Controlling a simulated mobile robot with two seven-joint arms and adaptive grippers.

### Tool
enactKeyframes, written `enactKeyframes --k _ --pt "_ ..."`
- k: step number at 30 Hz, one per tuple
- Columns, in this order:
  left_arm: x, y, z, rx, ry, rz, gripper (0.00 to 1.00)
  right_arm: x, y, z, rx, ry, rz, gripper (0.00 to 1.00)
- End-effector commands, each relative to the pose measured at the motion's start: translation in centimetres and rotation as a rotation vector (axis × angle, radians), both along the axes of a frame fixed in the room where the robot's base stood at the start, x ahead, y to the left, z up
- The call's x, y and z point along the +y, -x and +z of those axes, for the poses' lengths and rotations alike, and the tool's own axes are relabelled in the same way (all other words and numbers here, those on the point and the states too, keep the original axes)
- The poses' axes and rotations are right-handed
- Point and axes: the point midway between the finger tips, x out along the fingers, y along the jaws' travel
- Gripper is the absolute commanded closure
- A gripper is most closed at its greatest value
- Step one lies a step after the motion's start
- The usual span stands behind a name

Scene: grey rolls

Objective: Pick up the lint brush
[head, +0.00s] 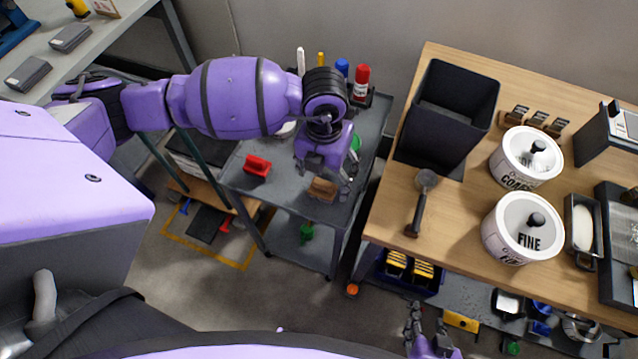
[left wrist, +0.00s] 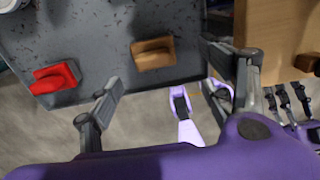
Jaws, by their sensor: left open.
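A small brown block-shaped brush, which looks like the lint brush (head: 322,189), lies on the top shelf of the grey cart. In the left wrist view the brush (left wrist: 153,54) lies near the shelf edge, its top narrower than its base. My left gripper (head: 326,178) is above it, pointing down, and partly covers it in the head view. In the left wrist view my left gripper (left wrist: 160,68) has its fingers wide apart, one on each side of the brush, with nothing between them touching. My right gripper (head: 427,328) is low at the bottom of the head view, partly cut off.
A red block-shaped item (head: 257,165) lies left of the brush on the grey cart (head: 285,226). Markers and a red bottle (head: 361,82) stand behind my left gripper. A wooden table (head: 384,215) with a black bin (head: 437,128) stands close on the right.

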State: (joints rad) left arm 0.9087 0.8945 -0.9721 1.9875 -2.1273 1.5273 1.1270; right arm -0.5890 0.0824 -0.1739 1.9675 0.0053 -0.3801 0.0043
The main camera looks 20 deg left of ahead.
Motion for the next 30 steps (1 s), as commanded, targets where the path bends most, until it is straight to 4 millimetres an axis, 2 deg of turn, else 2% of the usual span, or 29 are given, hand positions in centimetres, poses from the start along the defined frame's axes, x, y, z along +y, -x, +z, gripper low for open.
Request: enactKeyframes --k 3,18,26,30 --pt "0.7 -0.5 -0.8 -0.010 -0.032 0.006 0.27 -0.3 0.2 -0.2 0.005 0.006 0.003 0.60" --pt "0.6 -0.7 -7.2 -0.009 -0.027 0.004 0.27 -0.4 0.3 -0.3 0.008 0.007 0.003 0.60" --pt "0.6 -0.7 -7.5 -0.010 -0.026 0.003 0.27 0.1 0.2 -0.3 0.006 -0.003 -0.004 0.60" --pt "0.6 -0.7 -7.5 -0.010 -0.026 0.003 0.42 0.3 0.2 -0.2 0.005 -0.005 -0.005 0.60"
